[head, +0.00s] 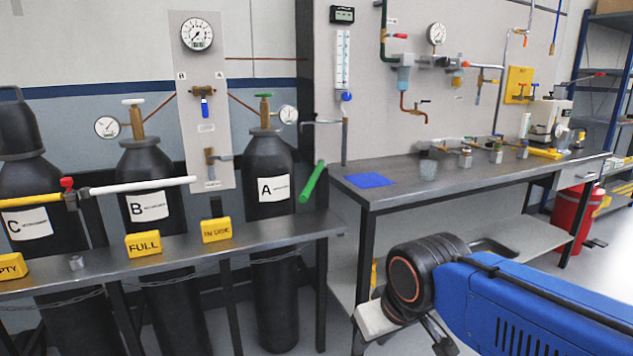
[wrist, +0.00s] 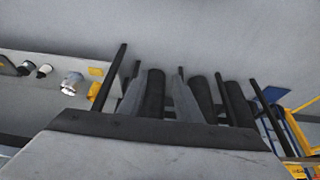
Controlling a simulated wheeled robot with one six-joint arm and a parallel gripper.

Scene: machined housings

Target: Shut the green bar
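The green bar (head: 312,182) is a short rod in the head view, tilted with its upper end to the right. It stands between cylinder A (head: 268,185) and the right-hand bench. What it is fixed to at its lower end cannot be made out. My gripper (wrist: 180,95) shows in the wrist view as several dark and grey finger parts beyond a grey body. The gap between its fingers cannot be read. No green bar shows in the wrist view. In the head view my blue arm is at the lower right, well apart from the bar.
A front shelf (head: 180,255) with yellow signs (head: 143,244) crosses before the cylinders.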

